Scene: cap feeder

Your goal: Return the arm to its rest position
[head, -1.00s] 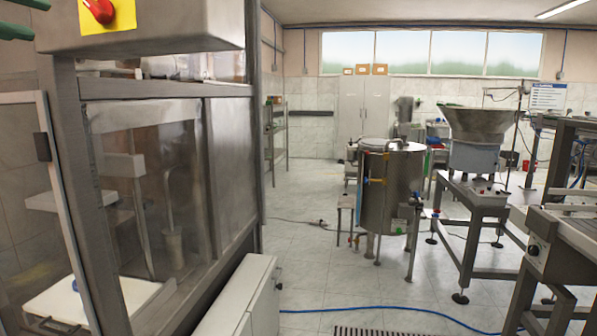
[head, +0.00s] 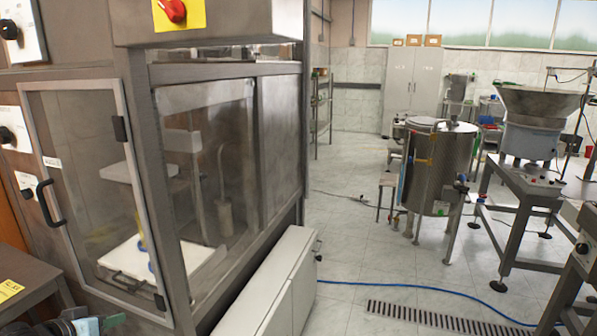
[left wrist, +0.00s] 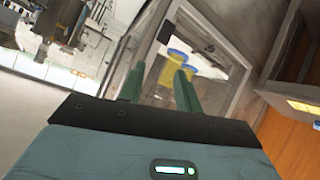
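My left gripper (head: 100,323) shows at the bottom left edge of the head view, only partly in frame. In the left wrist view its two green fingers (left wrist: 160,72) stand apart with nothing held between them. Yellow containers with blue tops (left wrist: 185,62) appear beyond the fingers, behind the glass door of the machine. My right gripper is in neither view.
The steel machine (head: 285,150) with a framed glass door (head: 90,180) fills the left. I cannot tell if the door is fully shut. A dark table (head: 30,285) stands at lower left, white cabinet (head: 270,300) at lower centre, steel tank (head: 440,165) at right. Floor between is mostly clear.

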